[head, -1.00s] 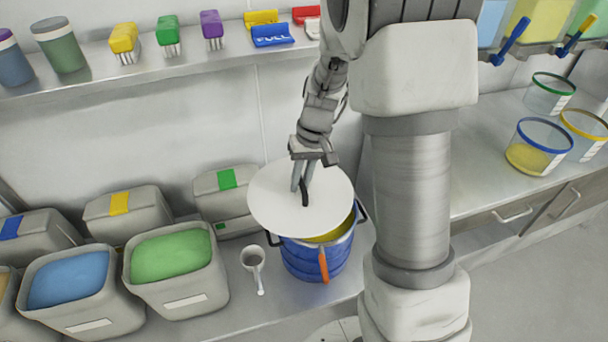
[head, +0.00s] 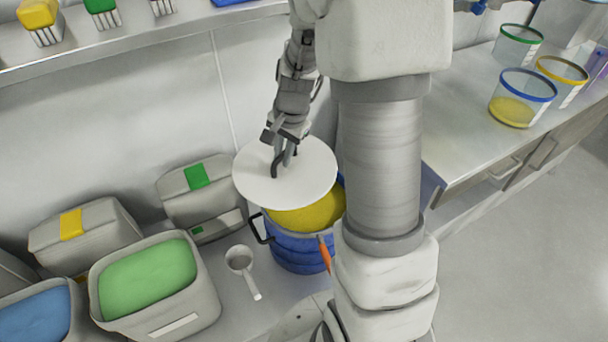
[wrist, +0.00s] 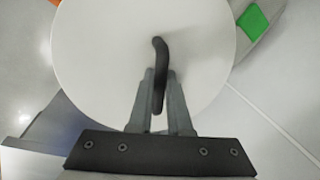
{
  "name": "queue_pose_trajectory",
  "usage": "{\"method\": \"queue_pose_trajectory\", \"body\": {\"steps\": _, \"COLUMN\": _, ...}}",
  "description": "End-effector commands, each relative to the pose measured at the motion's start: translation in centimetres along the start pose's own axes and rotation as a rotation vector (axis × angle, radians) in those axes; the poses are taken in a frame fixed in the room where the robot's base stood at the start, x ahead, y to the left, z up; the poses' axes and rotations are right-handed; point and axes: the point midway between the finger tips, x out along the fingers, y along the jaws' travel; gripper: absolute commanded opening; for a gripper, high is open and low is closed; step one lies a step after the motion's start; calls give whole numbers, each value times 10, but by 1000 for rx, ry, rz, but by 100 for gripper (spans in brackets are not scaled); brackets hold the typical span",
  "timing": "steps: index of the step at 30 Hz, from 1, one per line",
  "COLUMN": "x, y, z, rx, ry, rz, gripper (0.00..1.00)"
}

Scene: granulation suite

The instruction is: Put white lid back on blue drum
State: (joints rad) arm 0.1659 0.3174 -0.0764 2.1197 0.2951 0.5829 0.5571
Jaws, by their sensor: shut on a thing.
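The white lid (head: 310,185) is a flat round disc with a dark handle (wrist: 158,60). My gripper (head: 284,158) is shut on that handle and holds the lid above the blue drum. The lid also fills the middle of the wrist view (wrist: 95,60), with both fingers on either side of the handle. The blue drum (head: 293,250) stands on the steel counter, filled with yellow material (head: 308,216). The lid is apart from the rim and shifted to the back left, so the front right of the yellow fill shows. The lid hides the drum's back rim.
An orange-handled tool (head: 324,252) is at the drum's front. A grey scoop (head: 241,265) lies left of it. An open bin of green material (head: 150,279) and lidded grey bins (head: 85,236) stand further left. Clear tubs (head: 521,97) sit on the right counter.

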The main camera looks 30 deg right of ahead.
Motion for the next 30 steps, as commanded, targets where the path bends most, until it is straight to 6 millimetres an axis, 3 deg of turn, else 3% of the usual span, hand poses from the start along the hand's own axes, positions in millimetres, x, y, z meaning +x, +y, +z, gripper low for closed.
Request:
{"method": "queue_pose_trajectory", "body": {"steps": 3, "x": 19, "y": 11, "z": -11, "rx": 201, "ry": 42, "rz": 0, "gripper": 0}}
{"method": "queue_pose_trajectory", "body": {"steps": 15, "x": 47, "y": 36, "z": -38, "rx": 753, "ry": 151, "rz": 0, "gripper": 0}}
{"method": "queue_pose_trajectory", "body": {"steps": 21, "x": 51, "y": 41, "z": -43, "rx": 864, "ry": 172, "rz": 0, "gripper": 0}}
{"method": "queue_pose_trajectory", "body": {"steps": 30, "x": 62, "y": 44, "z": -44, "rx": 879, "ry": 175, "rz": 1, "gripper": 0}}
